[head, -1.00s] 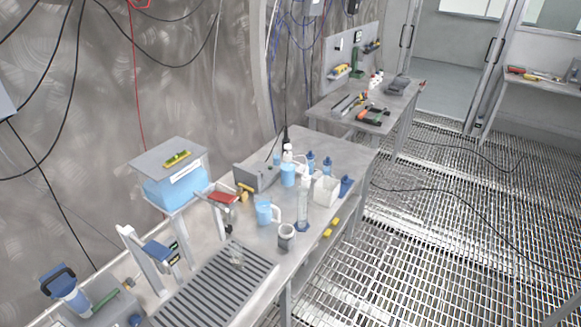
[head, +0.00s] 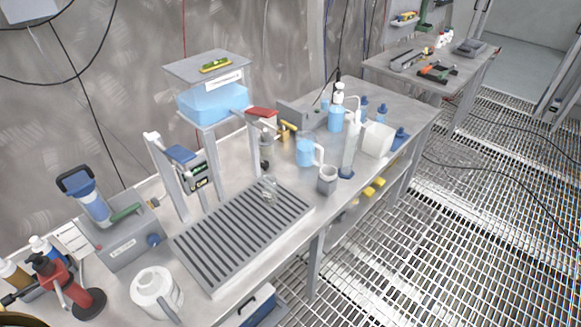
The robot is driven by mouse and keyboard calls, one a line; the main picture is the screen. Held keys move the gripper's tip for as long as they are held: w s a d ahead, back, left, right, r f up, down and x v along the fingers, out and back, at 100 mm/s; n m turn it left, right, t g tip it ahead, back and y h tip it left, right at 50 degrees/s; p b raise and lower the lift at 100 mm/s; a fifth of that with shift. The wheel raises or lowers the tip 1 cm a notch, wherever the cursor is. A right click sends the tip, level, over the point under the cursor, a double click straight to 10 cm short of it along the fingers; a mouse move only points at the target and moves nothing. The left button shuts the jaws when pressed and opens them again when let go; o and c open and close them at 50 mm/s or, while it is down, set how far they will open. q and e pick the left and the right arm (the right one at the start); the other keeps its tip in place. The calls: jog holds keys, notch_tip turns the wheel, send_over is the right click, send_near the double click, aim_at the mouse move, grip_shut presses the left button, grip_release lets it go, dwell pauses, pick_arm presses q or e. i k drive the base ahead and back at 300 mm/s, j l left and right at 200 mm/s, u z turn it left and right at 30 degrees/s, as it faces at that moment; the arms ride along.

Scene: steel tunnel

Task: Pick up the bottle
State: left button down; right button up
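Several bottles stand on the steel bench, and I cannot tell which one is meant. A wash bottle (head: 336,116) with blue liquid and a white top stands at the back. At the lower left are a white bottle with a blue top (head: 43,247) and a brown bottle (head: 14,272), both partly hidden. Neither of my grippers is in view.
A slatted drain tray (head: 240,235) lies mid-bench with a small glass vessel (head: 269,188) on it. Grated floor lies right.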

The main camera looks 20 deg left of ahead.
aim_at(270, 180)
jog(key=u, duration=1.1)
